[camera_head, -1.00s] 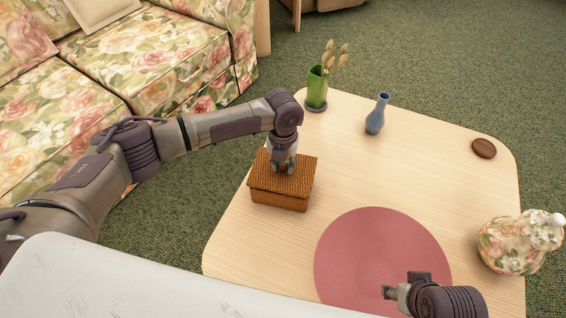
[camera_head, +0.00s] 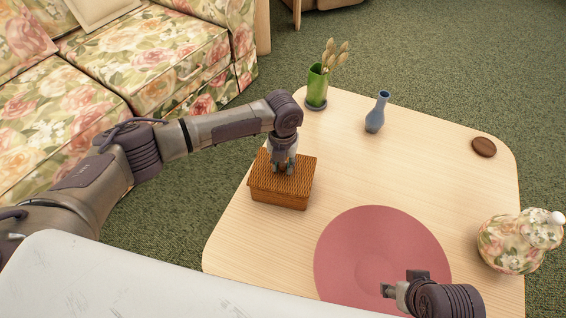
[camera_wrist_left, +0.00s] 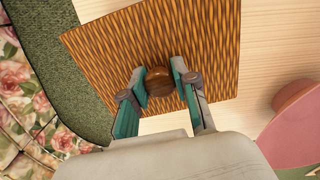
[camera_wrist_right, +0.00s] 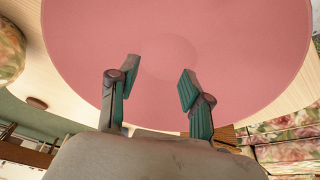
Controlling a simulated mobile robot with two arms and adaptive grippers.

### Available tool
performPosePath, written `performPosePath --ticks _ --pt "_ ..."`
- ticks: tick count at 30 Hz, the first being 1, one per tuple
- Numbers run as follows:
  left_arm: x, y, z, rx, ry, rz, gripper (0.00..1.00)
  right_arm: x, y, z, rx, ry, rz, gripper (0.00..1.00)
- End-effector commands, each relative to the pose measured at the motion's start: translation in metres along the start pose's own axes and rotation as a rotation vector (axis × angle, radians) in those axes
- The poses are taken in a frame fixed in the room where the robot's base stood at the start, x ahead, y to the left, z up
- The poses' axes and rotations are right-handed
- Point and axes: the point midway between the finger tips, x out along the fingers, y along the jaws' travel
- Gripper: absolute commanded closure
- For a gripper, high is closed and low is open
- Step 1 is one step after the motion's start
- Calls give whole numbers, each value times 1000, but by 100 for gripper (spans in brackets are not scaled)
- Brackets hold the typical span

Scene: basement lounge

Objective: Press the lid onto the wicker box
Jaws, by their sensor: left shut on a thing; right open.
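A green vase (camera_head: 317,88), a blue vase (camera_head: 375,117), a brown disc (camera_head: 484,148) and a floral jar (camera_head: 508,245) stand around the edges.

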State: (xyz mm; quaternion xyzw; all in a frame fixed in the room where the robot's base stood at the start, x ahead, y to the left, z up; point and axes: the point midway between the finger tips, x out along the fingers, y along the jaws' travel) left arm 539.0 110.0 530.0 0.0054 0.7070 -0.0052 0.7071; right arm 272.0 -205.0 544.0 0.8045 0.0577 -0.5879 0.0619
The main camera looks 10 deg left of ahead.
Motion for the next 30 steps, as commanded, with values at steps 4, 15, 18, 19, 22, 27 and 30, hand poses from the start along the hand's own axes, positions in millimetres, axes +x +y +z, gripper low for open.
performPosePath --ticks 4,15,18,19,22,27,30 --pt "2 0 0 0 0 0 100 1 0 0 0 1 0 51" --pt "2 0 0 0 0 -1 100 2 0 1 0 -3 0 51" --pt "2 0 0 1 0 -1 100 2 0 1 0 -3 0 51" --pt "2 0 0 1 0 -1 100 2 0 1 0 -4 0 51" --pt "2 0 0 1 0 -1 100 2 0 1 0 -4 0 51" --pt "2 0 0 1 0 -1 100 5 0 2 0 -7 0 51" --pt "2 0 0 1 0 -1 100 9 0 4 -1 -16 0 51"
